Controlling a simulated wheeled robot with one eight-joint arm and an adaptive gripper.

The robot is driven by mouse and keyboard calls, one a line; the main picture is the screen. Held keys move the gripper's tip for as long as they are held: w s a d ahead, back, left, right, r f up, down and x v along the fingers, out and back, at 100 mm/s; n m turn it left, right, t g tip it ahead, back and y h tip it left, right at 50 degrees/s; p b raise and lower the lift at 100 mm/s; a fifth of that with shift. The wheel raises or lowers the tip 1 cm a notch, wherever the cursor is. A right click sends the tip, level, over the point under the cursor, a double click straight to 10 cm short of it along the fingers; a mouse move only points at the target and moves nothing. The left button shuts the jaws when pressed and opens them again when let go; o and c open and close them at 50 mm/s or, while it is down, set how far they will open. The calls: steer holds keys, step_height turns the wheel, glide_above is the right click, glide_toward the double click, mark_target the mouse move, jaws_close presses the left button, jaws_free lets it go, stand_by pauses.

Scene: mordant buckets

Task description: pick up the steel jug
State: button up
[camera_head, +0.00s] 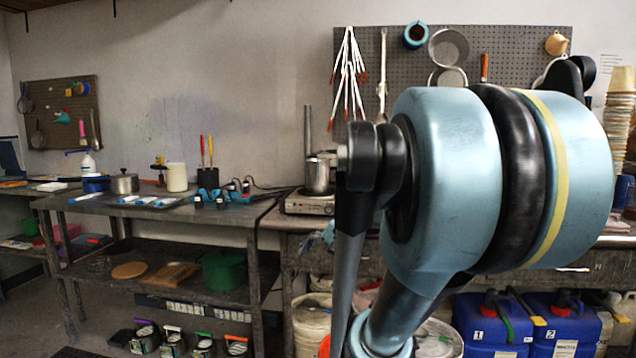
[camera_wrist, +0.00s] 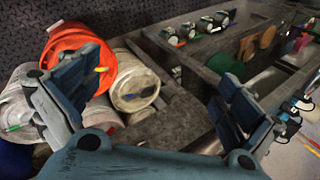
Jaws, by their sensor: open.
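A shiny steel vessel, which looks like the steel jug (camera_head: 317,176), stands upright on a hot plate (camera_head: 308,205) in the head view. It is just left of my arm, which may cover part of its right side. My gripper (camera_wrist: 155,100) shows in the wrist view with its two fingers wide apart and nothing between them. It faces down over buckets and a bench edge. I cannot make out the jug in the wrist view. In the head view my gripper cannot be made out; my arm fills the right half.
A bench at left holds a lidded steel pot (camera_head: 124,183), a white container (camera_head: 177,177) and trays. A pegboard (camera_head: 500,60) with hanging tools is behind. Blue canisters (camera_head: 485,325) stand below. An orange bucket (camera_wrist: 75,45) and white buckets (camera_wrist: 135,85) are near my gripper.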

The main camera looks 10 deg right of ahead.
steer(key=w+r+m+t+y, duration=0.25)
steer(key=w+r+m, duration=0.4)
steer(key=w, duration=0.35)
steer(key=m+t+y, duration=0.3)
steer(key=m+t, duration=0.5)
steer(key=m, duration=0.7)
glide_toward(326, 162)
steer(key=shift+n, duration=0.25)
steer(key=shift+f+x, duration=0.2)
steer(key=shift+x, duration=6.3)
steer(key=shift+c, duration=0.6)
steer(key=c, duration=1.9)
steer(key=shift+r, duration=0.2)
